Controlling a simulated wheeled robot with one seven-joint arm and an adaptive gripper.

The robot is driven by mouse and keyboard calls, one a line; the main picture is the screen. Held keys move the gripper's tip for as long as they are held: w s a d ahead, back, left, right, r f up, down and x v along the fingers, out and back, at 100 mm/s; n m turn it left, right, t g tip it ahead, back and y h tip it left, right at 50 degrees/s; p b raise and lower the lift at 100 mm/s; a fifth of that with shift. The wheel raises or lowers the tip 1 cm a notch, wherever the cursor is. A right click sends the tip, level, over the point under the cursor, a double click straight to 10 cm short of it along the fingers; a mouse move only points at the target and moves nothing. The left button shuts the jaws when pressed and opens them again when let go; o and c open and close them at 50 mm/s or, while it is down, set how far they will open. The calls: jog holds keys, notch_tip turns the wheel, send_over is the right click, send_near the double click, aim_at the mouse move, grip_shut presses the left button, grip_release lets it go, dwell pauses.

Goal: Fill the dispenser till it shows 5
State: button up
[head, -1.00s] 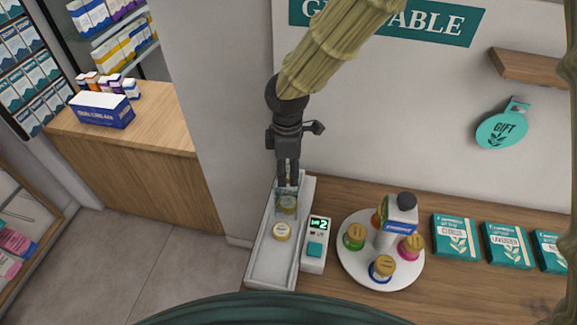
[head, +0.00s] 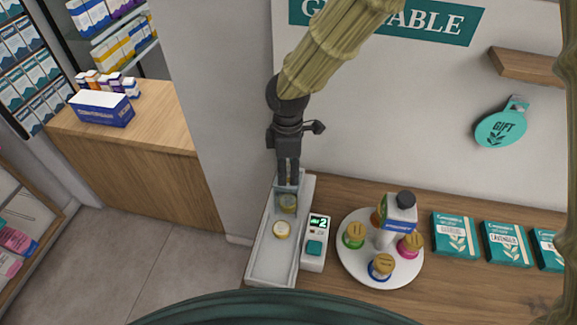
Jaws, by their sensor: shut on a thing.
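The dispenser is a long pale tray (head: 268,264) at the counter's left end, with a white display unit (head: 313,258) beside it. The display reads 2, above a teal button (head: 314,247). My gripper (head: 288,183) points down over the far end, shut on a small grey-blue piece (head: 287,190) just behind the far jar. That piece is partly hidden, and I cannot tell whether it touches the jar.
Right of the display, a round white stand (head: 351,269) holds a white bottle (head: 398,222) and several gold-lidded jars, including green (head: 354,236), blue (head: 382,267) and pink (head: 410,247). Teal boxes (head: 456,237) lie farther right. The counter front is clear.

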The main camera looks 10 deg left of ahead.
dwell(0.4)
jog(key=o, duration=1)
notch_tip(320, 180, up, 12)
dwell(0.6)
